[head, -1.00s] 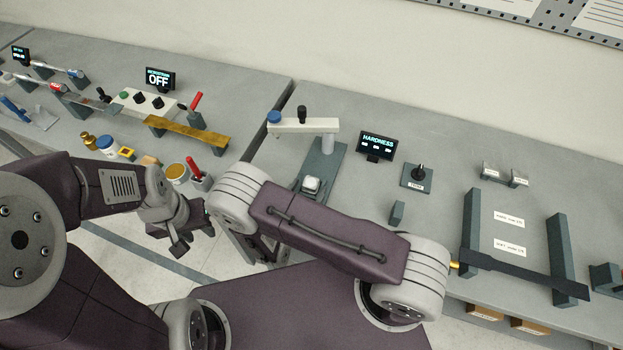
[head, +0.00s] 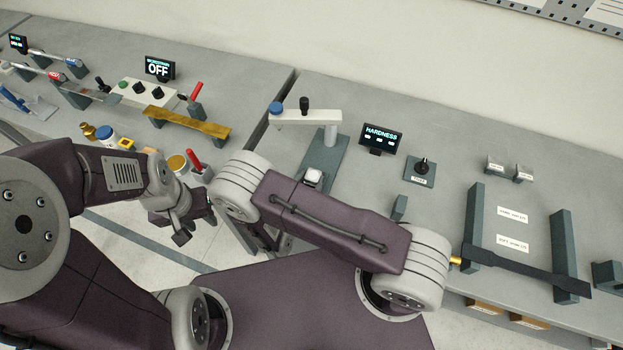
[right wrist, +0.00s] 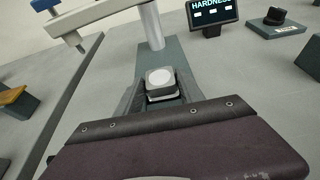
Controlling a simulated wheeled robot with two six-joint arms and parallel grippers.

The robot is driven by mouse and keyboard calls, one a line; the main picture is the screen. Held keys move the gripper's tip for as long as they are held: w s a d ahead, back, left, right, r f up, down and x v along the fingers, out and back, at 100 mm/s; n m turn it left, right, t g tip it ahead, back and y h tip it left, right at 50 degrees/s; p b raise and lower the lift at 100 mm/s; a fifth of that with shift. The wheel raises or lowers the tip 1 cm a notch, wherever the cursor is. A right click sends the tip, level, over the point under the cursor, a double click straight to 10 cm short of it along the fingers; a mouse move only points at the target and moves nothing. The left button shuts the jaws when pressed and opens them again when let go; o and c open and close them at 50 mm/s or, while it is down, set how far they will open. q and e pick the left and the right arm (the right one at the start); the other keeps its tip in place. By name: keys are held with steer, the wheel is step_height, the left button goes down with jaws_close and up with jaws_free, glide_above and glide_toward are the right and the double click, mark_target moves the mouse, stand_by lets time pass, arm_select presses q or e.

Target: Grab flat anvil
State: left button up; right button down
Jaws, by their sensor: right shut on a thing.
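The flat anvil (head: 313,177) is a small dark block with a pale round top. It sits at the base of the hardness tester (head: 323,160), under its white arm, and also shows in the right wrist view (right wrist: 160,80). My right gripper (right wrist: 159,97) has its dark fingers on both sides of the anvil, shut on it. In the head view my right forearm hides most of that gripper. The anvil looks level and low at the tester base; I cannot tell whether it touches it. My left gripper (head: 193,228) hangs in front of the left bench, away from the anvil.
The HARDNESS display (head: 381,138) and a dark knob box (head: 421,170) stand right of the tester. A dark rack (head: 474,225) holds a black bar further right. The left bench holds a brass bar (head: 188,123) and jars. A gap separates the benches.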

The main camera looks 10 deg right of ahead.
mark_target(311, 181)
steer(key=shift+w+r, duration=0.15)
steer(key=shift+r, duration=0.35)
step_height(311, 181, up, 3)
steer(key=shift+r, duration=0.1)
steer(key=w+d+r, duration=0.2)
steer(key=d+r, duration=0.4)
steer(key=d, duration=0.5)
steer(key=shift+d+r, duration=0.2)
steer(key=shift+r, duration=0.15)
steer(key=shift+w, duration=0.1)
